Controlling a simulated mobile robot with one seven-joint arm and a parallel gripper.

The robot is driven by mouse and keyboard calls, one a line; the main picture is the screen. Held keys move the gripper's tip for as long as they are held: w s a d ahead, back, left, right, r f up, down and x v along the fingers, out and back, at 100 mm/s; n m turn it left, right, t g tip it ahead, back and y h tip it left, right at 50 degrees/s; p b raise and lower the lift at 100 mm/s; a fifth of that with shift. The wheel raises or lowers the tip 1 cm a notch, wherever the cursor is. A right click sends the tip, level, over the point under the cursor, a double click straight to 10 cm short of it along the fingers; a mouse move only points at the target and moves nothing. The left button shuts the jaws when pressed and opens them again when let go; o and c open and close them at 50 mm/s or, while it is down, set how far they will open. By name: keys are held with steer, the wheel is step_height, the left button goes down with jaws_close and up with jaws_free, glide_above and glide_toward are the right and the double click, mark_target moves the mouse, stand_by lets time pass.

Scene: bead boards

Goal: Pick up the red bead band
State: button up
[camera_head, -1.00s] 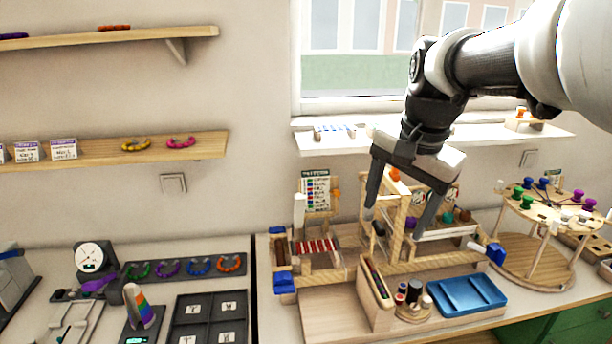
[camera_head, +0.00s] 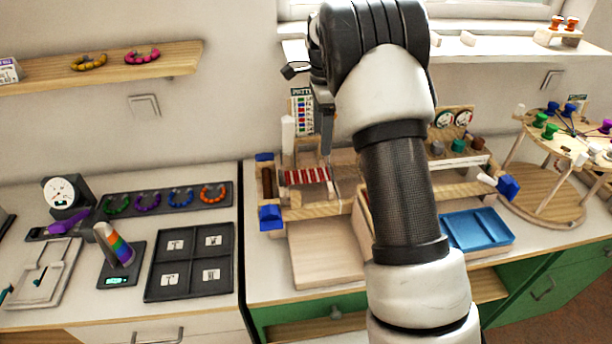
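A red bead band (camera_head: 307,176) with pale stripes lies stretched on the wooden bead loom (camera_head: 300,212). An orange-red bead ring (camera_head: 213,193) sits at the right end of a dark tray (camera_head: 150,207), right of blue, purple and green rings. My gripper (camera_head: 326,125) is above and slightly right of the loom's beads, apart from them as far as I can see. One dark finger shows pointing down; my arm hides the rest, so its opening and any hold cannot be seen.
A dark four-part tray (camera_head: 188,262), a rainbow-striped stand (camera_head: 120,255) and a dial gauge (camera_head: 65,193) stand on the left counter. A blue tray (camera_head: 478,229) and a round wooden stand (camera_head: 545,193) are at right. The wooden board (camera_head: 325,255) before the loom is clear.

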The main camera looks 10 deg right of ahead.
glide_above(321, 173)
step_height(321, 173, down, 6)
steer(key=shift+a, duration=0.1)
steer(key=shift+s+f, duration=0.1)
steer(key=shift+f, duration=2.45)
steer(key=shift+f, duration=0.15)
steer(key=c, duration=1.1)
steer(key=shift+r, duration=0.2)
steer(key=shift+c, duration=0.2)
